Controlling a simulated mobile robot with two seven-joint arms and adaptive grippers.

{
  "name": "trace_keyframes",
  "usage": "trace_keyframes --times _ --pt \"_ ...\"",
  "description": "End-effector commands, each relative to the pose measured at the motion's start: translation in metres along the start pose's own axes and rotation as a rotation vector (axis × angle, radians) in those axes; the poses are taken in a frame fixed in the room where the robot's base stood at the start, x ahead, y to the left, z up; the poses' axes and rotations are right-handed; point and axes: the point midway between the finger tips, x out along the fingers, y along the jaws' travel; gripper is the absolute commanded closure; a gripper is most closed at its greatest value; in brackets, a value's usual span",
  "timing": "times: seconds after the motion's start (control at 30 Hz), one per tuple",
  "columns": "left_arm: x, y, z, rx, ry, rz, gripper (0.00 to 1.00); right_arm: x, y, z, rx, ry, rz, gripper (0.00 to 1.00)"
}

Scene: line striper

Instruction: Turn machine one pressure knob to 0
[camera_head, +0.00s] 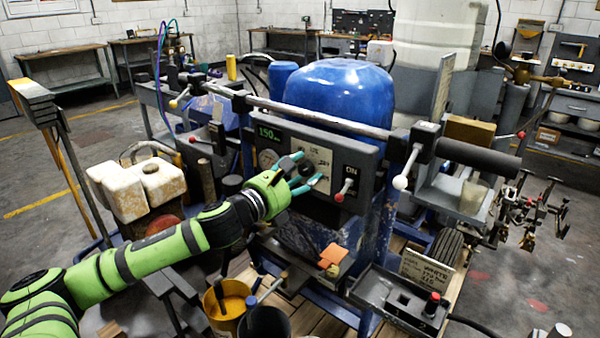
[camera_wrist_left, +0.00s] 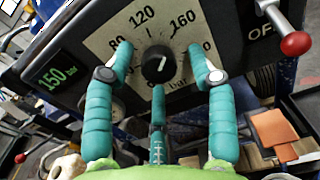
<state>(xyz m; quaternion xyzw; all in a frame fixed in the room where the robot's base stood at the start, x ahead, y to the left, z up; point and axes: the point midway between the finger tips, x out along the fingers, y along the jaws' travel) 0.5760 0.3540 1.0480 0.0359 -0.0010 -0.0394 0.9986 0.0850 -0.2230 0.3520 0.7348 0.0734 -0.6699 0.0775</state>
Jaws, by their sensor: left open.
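The pressure knob (camera_wrist_left: 158,64) is round and black with a white pointer mark, on a pale dial plate (camera_wrist_left: 100,42) with numbers including 80, 120 and 160. Its mark points up, tilted slightly right. The plate also shows in the head view (camera_head: 318,153), where fingers largely cover the knob. A green display (camera_wrist_left: 58,78) beside it reads 150; it also shows in the head view (camera_head: 269,134). My left gripper (camera_head: 308,170) is open at the panel, its teal fingers on either side of the knob, with a third finger below it. I cannot tell whether they touch it. My right gripper is not in view.
A red-tipped switch lever (camera_head: 343,190) sits right of the dial, under an ON label. A white-knobbed lever (camera_head: 405,175) and a long bar (camera_head: 320,120) stand near the panel. A blue tank (camera_head: 340,88) is behind. A yellow bucket (camera_head: 228,303) stands below.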

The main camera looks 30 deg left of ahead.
Motion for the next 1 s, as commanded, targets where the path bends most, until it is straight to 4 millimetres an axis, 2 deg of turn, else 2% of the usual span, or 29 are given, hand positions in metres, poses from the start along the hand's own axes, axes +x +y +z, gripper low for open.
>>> trace_keyframes --times 0.07,0.1,0.17,0.23,1.0 --pt "-0.0001 0.0000 -0.0002 0.000 0.000 0.000 0.44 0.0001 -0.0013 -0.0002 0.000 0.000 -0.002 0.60" --pt "-0.0001 0.0000 -0.0001 0.000 0.000 0.000 0.48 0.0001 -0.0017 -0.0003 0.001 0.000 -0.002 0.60" --pt "-0.0002 0.0000 -0.0001 0.000 0.000 0.000 0.72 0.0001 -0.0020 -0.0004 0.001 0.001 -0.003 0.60" --pt "-0.0002 0.0000 -0.0001 0.000 0.000 0.000 1.00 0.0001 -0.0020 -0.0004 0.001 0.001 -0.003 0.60" --pt "-0.0004 -0.0006 -0.0031 -0.020 0.006 -0.001 1.00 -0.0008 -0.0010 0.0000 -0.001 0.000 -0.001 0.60"
